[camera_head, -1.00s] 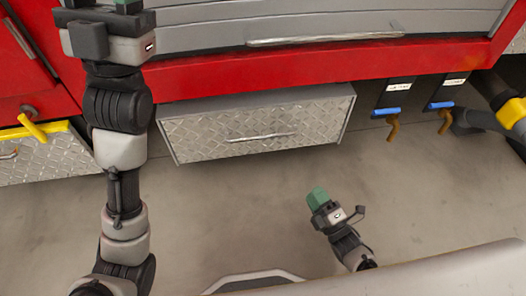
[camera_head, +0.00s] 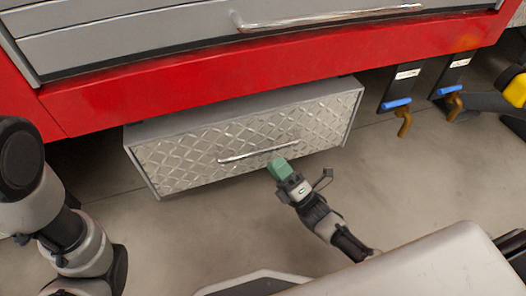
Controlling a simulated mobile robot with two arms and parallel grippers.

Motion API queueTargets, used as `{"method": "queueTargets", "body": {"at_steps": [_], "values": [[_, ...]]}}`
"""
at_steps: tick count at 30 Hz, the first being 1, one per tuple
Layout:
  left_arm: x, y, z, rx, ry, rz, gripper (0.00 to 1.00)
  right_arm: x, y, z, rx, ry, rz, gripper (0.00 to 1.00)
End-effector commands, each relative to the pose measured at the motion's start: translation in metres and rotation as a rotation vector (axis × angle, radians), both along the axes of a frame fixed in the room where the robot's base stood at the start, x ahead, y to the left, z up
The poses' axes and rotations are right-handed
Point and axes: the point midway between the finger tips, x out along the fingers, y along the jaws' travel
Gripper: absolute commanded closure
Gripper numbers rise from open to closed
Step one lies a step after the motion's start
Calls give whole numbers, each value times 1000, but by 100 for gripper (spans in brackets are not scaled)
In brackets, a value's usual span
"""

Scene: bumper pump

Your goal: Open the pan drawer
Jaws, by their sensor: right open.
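The pan drawer (camera_head: 190,157) is a box with a diamond-plate metal front, under the red truck body. Its front stands below and forward of the red panel; how far it is pulled out I cannot tell. A thin silver bar handle (camera_head: 258,151) runs across its front. My right gripper (camera_head: 282,168), with green fingertips, is just below the right part of the handle, in front of the drawer face. It is open, and I cannot tell whether it touches the handle. My left arm (camera_head: 60,220) shows at the left; its gripper is out of view.
A red panel (camera_head: 270,75) and a grey shutter with a silver bar (camera_head: 325,17) are above the drawer. Two valves with blue handles (camera_head: 396,104) hang at the right, beside a dark hose with a yellow part.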

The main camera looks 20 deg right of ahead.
Motion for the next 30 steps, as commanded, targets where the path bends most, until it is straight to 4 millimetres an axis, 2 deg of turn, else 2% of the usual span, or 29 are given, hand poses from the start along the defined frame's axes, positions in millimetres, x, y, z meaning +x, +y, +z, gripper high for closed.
{"method": "queueTargets", "body": {"at_steps": [3, 9, 21, 29, 30], "values": [[-1, 0, -11, 0, -2, 0, 57, 18, 9, 9, 1, -5, 1, 59], [-1, 0, -20, 0, -2, 0, 57, 36, 20, 23, 1, -2, 0, 59], [-1, 0, -21, 0, -2, 0, 57, 42, 23, 28, 0, 1, 0, 59], [0, 0, -21, 0, -2, 0, 57, 42, 23, 28, 0, 1, 0, 99], [0, 0, -21, 0, -2, 0, 57, 42, 23, 28, 0, 1, 0, 100]]}}
